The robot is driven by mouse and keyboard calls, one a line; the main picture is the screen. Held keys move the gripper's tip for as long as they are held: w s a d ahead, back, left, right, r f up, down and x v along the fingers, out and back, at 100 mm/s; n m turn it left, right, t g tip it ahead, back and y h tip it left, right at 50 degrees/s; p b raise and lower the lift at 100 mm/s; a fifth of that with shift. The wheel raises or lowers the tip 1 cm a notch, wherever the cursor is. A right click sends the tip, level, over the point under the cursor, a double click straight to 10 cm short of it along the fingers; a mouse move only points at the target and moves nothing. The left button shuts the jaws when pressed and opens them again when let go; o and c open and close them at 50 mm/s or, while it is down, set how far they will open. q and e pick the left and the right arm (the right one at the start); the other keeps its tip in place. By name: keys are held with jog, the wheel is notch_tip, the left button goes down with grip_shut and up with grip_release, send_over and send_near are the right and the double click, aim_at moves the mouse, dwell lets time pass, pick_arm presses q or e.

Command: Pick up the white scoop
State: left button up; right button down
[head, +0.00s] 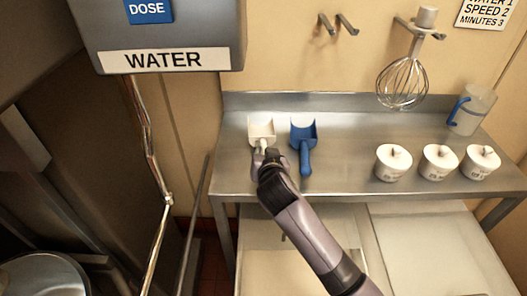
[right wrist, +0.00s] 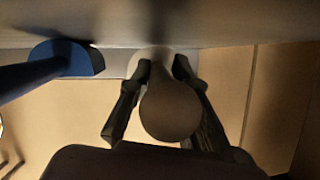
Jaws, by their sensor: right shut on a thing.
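The white scoop (head: 262,130) is on or just above the left part of the steel table, its bowl toward the wall and its handle toward me. My right gripper (head: 265,155) is at the handle end in the head view. In the right wrist view the two fingers of my right gripper (right wrist: 160,75) are shut on the scoop's handle (right wrist: 170,108), whose rounded end faces the camera. I cannot tell whether the scoop touches the table. My left gripper is not in view.
A blue scoop (head: 304,143) lies close to the right of the white one. Three lidded white tubs (head: 438,162) and a clear jug (head: 472,108) stand farther right on the steel table (head: 345,170). A whisk (head: 403,82) hangs above. A water box (head: 160,38) is at upper left.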

notch_tip(320, 180, up, 19)
jog(key=shift+r, duration=0.2)
dwell(0.6)
